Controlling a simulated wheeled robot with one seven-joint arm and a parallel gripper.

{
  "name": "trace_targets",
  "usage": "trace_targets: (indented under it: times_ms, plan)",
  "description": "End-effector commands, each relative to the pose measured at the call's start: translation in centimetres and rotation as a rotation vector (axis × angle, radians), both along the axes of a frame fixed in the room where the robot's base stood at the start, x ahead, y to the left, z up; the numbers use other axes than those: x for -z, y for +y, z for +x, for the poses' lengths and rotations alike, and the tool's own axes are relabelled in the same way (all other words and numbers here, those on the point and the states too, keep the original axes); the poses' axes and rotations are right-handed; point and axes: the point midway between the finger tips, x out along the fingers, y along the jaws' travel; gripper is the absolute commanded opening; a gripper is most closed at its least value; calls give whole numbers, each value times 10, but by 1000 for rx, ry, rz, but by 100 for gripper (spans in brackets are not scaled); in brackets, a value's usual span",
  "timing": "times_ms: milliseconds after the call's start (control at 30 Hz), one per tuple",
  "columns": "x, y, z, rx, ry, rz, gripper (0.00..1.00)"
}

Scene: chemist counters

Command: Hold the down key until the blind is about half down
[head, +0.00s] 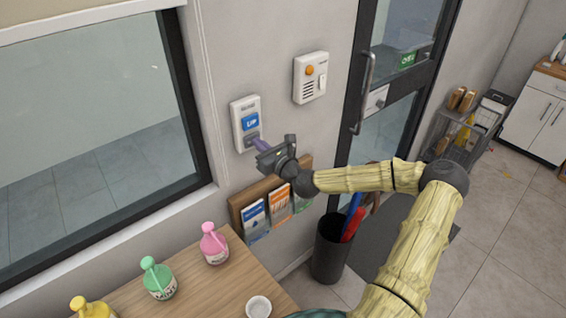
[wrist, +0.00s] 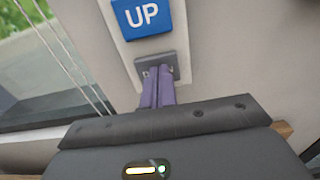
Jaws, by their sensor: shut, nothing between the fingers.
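A white wall switch plate (head: 240,112) is fixed beside the window. It carries a blue UP key (head: 250,122), which also shows in the wrist view (wrist: 142,17). Below it is a grey key (wrist: 171,61), its label mostly covered by my fingers. My gripper (head: 256,143) is shut and empty, with its purple fingertips (wrist: 160,70) at the grey key. I cannot tell whether the key is pressed in. The blind's lower edge is not clearly seen; a pale band (head: 60,8) runs along the top of the window (head: 90,110), and the visible glass is uncovered.
A white intercom-like box (head: 311,77) hangs right of the plate. A wooden leaflet rack (head: 240,204) sits on the wall below. Pink (head: 214,243), green (head: 157,278) and yellow (head: 90,306) bottles stand on the wooden counter (head: 195,293). A dark bin (head: 330,250) stands near the door.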

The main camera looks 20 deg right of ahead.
Motion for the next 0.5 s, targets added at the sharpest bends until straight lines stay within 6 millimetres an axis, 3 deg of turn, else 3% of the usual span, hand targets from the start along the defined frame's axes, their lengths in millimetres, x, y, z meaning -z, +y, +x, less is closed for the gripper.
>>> trace_targets:
  times_ms: [267, 500]
  plan:
    - [6, -8, -43, -18, 7, 1, 0]
    - [7, -29, -83, -5, 9, 2, 0]
